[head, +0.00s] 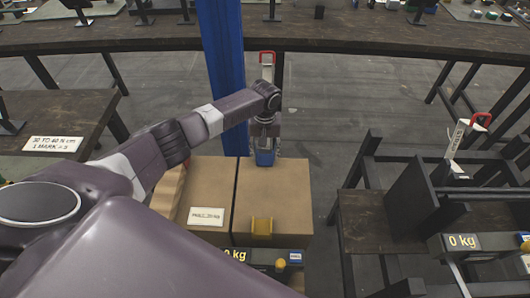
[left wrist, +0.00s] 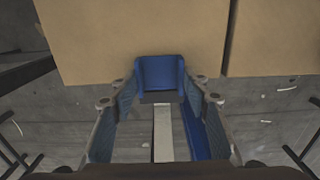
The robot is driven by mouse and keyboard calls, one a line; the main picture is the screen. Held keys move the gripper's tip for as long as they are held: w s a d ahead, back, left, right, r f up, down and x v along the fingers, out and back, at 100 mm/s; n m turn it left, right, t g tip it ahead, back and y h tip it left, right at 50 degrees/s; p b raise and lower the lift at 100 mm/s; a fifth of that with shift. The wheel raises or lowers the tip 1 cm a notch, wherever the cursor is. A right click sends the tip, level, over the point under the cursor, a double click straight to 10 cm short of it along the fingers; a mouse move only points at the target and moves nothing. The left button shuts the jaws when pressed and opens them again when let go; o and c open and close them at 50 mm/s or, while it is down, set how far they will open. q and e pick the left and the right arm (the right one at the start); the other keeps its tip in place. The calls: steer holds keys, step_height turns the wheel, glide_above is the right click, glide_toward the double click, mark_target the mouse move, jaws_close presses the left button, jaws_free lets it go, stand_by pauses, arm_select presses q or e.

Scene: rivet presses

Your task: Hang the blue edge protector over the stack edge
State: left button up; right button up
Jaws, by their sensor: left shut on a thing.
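The blue edge protector (head: 265,158) is at the far edge of the cardboard box stack (head: 272,195), near the seam between two boxes. My left gripper (head: 264,146) is shut on it from the far side. In the left wrist view the blue protector (left wrist: 160,73) sits between the two fingertips (left wrist: 160,98) and overlaps the edge of a box (left wrist: 120,35). I cannot tell whether it touches the cardboard. My right gripper is not in view.
A blue post (head: 222,70) stands just left behind the stack. A white strap-like piece with a red end (head: 267,65) rises behind the gripper. A scale display reading 0 kg (head: 265,256) is in front. A dark rack (head: 400,200) stands at right. Workbenches lie behind and left.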

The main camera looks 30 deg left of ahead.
arm_select(q)
steer(key=shift+s+d+p, duration=0.1)
steer(key=shift+s+p, duration=0.05)
steer(key=shift+p, duration=0.3)
stand_by(0.4)
steer(key=o, duration=1.2)
step_height(320, 180, up, 12)
